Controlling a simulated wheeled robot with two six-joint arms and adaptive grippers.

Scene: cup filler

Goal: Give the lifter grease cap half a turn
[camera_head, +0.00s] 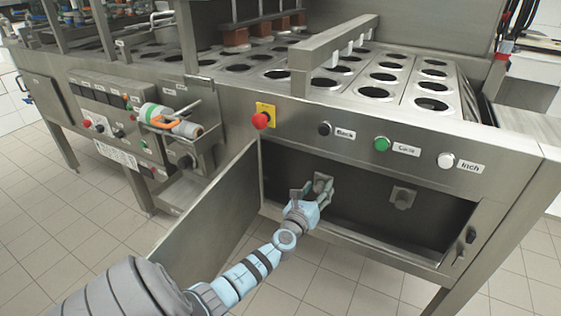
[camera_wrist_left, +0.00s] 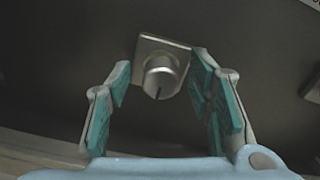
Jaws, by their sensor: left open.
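The grease cap (camera_wrist_left: 161,75) is a small grey metal cylinder with a dark line on its face. It sits on a square plate (camera_wrist_left: 148,44) on the dark back wall of the open compartment. My left gripper (camera_wrist_left: 160,95) is open in the left wrist view, with its teal-padded fingers on either side of the cap and a gap to each. In the head view my left gripper (camera_head: 312,188) reaches into the compartment, in front of the left cap (camera_head: 322,181). A second, similar cap (camera_head: 402,197) is to the right. The right gripper is not in view.
The compartment door (camera_head: 205,222) hangs open on the left, beside my arm. The front panel above has a red stop button (camera_head: 260,120) and black, green (camera_head: 381,143) and white buttons. A tray with a spray bottle and orange-handled tool (camera_head: 180,125) is at the left.

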